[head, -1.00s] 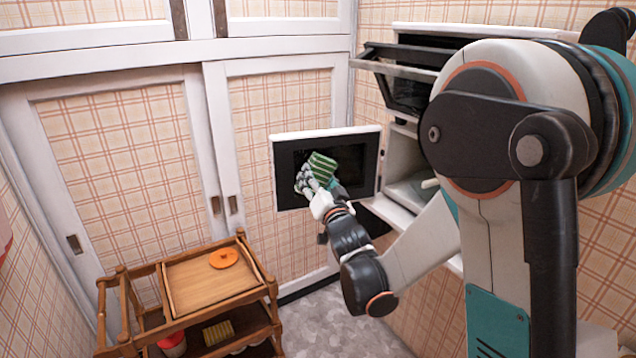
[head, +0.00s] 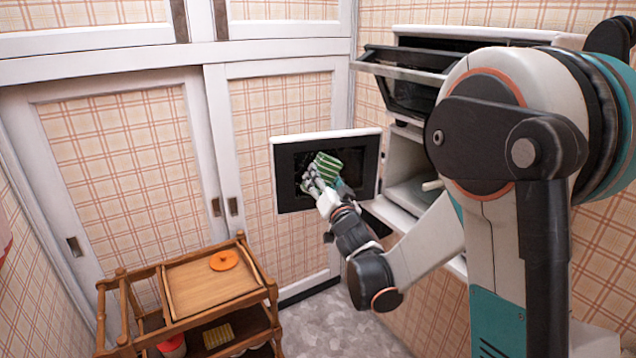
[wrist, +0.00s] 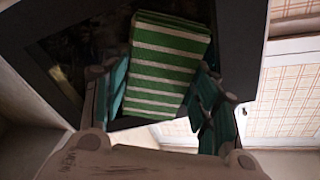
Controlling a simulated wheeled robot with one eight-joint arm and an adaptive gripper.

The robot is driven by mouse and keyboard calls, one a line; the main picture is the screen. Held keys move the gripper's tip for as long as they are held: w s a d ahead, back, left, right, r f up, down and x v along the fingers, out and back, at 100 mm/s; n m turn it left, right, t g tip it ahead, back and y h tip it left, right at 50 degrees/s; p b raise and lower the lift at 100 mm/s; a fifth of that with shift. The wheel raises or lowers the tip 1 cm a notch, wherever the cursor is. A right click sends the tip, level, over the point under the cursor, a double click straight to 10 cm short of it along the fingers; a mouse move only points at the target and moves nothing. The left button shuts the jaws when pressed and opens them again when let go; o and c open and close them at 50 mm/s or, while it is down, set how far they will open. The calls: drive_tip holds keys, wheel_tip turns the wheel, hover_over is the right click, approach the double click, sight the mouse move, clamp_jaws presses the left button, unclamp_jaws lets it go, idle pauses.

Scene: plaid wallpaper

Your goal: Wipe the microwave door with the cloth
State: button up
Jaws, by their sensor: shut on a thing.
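The microwave door (head: 285,172) stands open, a dark panel with a white top edge, in the middle of the head view. My gripper (head: 314,183) is shut on the cloth. In the wrist view, the cloth (wrist: 168,60) sits between my two fingers, with the dark door panel (wrist: 70,62) behind it. I cannot tell whether the cloth touches the door surface.
The microwave's open interior (head: 408,180) is right of the door. Another open dark door (head: 405,85) juts out above. A wooden cart (head: 190,290) with an orange disc (head: 223,260) stands lower left. Sliding cupboard doors (head: 120,170) are behind.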

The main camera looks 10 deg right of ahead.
drive_tip(key=shift+d, duration=1.1)
drive_tip(key=shift+w, duration=0.15)
drive_tip(key=shift+a, duration=0.15)
drive_tip(key=shift+a+b, duration=0.45)
drive_tip(key=shift+a, duration=1.4)
